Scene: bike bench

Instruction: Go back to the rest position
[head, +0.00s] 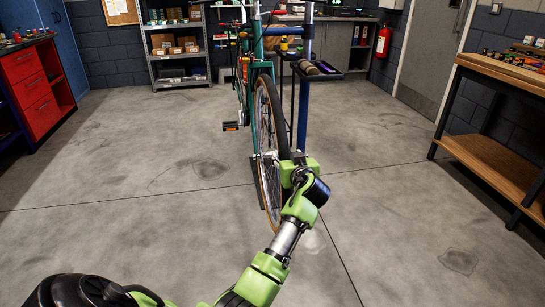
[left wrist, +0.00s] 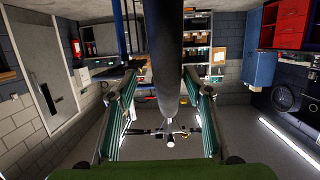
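The teal bike (head: 246,75) stands upright, seen end-on in the head view, with its near wheel (head: 268,130) towards me. My left gripper (head: 297,168) is at the right side of that wheel, on the end of my green arm. In the left wrist view, which is upside down, the dark tyre (left wrist: 168,60) runs between the two spread fingers of the left gripper (left wrist: 160,85). A gap shows on both sides of the tyre, so the gripper looks open. The fingertips are hard to see in the head view. My right gripper is not in view.
A blue stand post (head: 304,105) with a small tool tray (head: 318,70) rises just beyond the gripper. A wooden workbench (head: 500,72) is at the right and a red drawer cabinet (head: 35,85) at the left. The floor (head: 130,180) left of the bike is clear.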

